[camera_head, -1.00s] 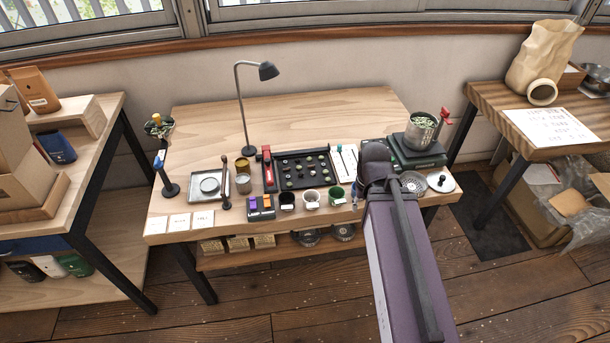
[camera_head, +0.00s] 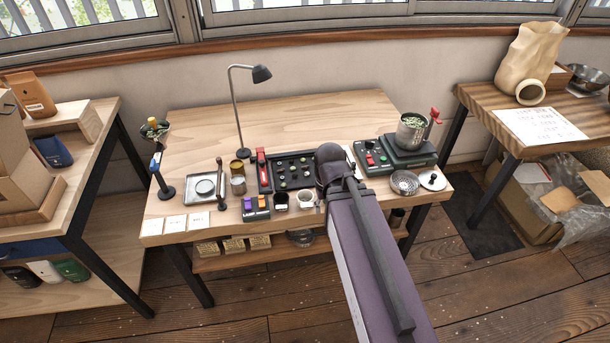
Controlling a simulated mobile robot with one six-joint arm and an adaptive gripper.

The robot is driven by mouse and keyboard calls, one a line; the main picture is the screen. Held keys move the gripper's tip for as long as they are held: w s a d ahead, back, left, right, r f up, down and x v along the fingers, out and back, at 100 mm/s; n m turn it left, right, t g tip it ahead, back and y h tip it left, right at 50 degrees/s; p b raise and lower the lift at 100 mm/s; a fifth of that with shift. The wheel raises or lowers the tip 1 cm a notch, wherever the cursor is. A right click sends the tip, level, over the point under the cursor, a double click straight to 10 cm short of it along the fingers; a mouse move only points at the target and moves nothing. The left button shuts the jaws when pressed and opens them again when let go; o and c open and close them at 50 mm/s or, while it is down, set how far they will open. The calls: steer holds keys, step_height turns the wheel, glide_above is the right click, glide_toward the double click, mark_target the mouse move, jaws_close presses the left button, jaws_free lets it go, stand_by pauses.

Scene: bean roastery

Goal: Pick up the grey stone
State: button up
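A black sorting tray (camera_head: 290,188) lies in the middle of the wooden table and holds several small green and dark lumps in rows. The grey stone cannot be told apart from these lumps at this size. My arm reaches in from the lower right, its dark joint over the tray's right side. The right part of the tray and the table just behind the arm are also hidden.
A lamp (camera_head: 239,110) stands behind the tray. A square metal plate (camera_head: 203,187) lies left. The table's back is clear.

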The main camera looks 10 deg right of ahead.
steer(key=w+d+n+t+b, duration=0.1)
steer(key=w+n, duration=0.1)
steer(key=w, duration=2.5)
steer(key=shift+f, duration=0.45)
steer(key=shift+d+f, duration=0.1)
steer(key=shift+f, duration=0.05)
steer(key=b, duration=0.9)
glide_above(307, 173)
steer(key=s, duration=0.1)
steer(key=f, duration=0.8)
steer(key=shift+d+f, duration=0.15)
steer(key=shift+d, duration=0.15)
steer(key=f+b, duration=0.2)
steer(key=w+f+b, duration=0.1)
steer(key=shift+a+f, duration=0.25)
steer(key=shift+f+b, duration=0.8)
steer(key=shift+b, duration=0.05)
